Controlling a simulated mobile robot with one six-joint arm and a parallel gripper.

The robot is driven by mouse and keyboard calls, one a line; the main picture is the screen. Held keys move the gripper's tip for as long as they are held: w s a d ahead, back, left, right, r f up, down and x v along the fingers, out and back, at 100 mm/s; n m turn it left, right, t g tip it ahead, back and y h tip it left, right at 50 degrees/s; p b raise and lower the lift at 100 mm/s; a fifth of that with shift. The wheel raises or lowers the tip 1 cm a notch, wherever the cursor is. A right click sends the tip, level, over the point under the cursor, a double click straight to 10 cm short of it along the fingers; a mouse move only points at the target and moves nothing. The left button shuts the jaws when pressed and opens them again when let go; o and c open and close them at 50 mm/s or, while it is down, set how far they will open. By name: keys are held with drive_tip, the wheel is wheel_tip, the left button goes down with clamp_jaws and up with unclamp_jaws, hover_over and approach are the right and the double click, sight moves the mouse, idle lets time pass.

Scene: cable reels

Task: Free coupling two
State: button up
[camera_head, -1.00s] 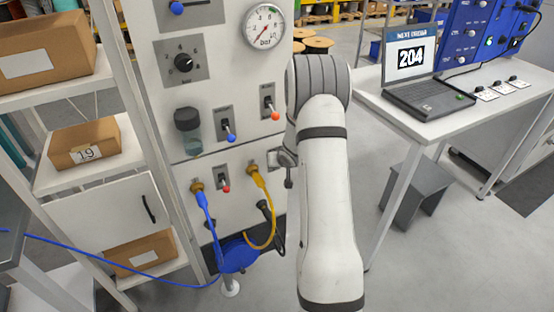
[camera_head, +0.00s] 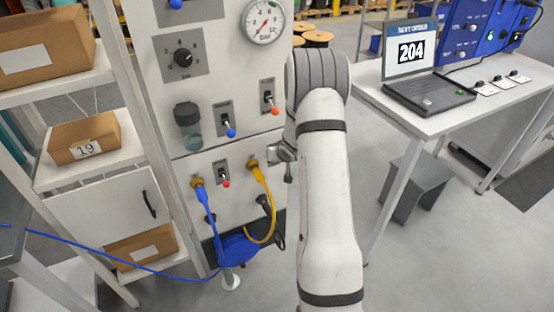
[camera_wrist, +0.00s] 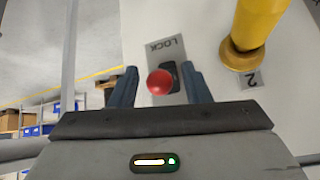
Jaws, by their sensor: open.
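Coupling two is a brass collar with a yellow plug and hose; in the head view it (camera_head: 253,164) sits on the white panel, plugged in. In the wrist view it (camera_wrist: 241,54) is at the upper right, beside a plate marked 2. A LOCK plate (camera_wrist: 165,50) with a red-knobbed lever (camera_wrist: 160,82) is beside it. My gripper (camera_wrist: 160,88) is open, with one finger on each side of the red knob; I cannot tell if either touches it. In the head view my arm hides most of this gripper and the lever.
A blue coupling (camera_head: 198,183) and another red-knobbed lever (camera_head: 225,183) are left of the yellow one. The yellow hose (camera_head: 268,205) loops below it. Shelves with boxes (camera_head: 85,138) stand left, a table with a laptop (camera_head: 428,92) right.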

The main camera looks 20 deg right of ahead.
drive_tip(key=v, duration=0.7)
drive_tip(key=shift+s+r+p, duration=0.25)
drive_tip(key=shift+r+p, duration=0.05)
drive_tip(key=shift+p, duration=0.15)
